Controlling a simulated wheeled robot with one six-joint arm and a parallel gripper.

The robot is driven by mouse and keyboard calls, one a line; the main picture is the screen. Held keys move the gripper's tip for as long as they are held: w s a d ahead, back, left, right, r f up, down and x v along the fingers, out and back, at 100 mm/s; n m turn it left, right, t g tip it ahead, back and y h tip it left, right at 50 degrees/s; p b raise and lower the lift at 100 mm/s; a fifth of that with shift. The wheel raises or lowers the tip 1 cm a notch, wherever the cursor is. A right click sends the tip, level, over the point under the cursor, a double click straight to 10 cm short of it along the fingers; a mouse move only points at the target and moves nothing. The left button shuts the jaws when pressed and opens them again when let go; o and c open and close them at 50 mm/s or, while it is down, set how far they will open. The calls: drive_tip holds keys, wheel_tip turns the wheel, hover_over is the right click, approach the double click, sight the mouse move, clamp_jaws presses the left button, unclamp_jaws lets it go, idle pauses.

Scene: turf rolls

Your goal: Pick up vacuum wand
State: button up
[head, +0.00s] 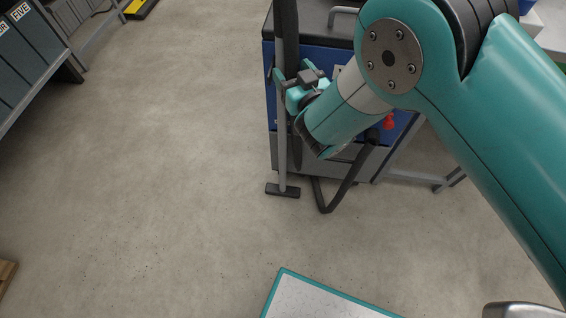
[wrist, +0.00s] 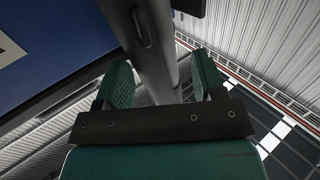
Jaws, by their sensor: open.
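The vacuum wand (head: 282,150) is a thin upright grey tube with a flat black foot on the floor and a dark upper part, beside the blue and grey unit. My gripper (head: 291,85) is at the tube, at about mid-height, with its jaws open. In the wrist view the wand (wrist: 155,62) runs between the two green finger pads of my gripper (wrist: 165,80). Gaps show on the sides, so the pads do not look closed on it. My arm hides part of the unit behind.
The blue and grey unit (head: 330,150) stands right behind the wand. A bent black tube (head: 342,192) reaches the floor to its right. A teal-edged white board (head: 320,298) is at the bottom. Grey shelving (head: 30,50) is at the far left. The concrete floor between is clear.

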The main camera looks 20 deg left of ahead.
sight(285, 60)
drive_tip(key=shift+w+a, duration=0.15)
drive_tip(key=shift+w+a+r+p, duration=0.2)
drive_tip(key=shift+p, duration=0.25)
drive_tip(key=shift+p+x, duration=0.75)
drive_tip(key=shift+x, duration=1.5)
drive_tip(key=shift+s+r, duration=0.1)
drive_tip(key=shift+r, duration=0.05)
drive_tip(key=c, duration=1)
drive_tip(key=shift+a+r, duration=0.1)
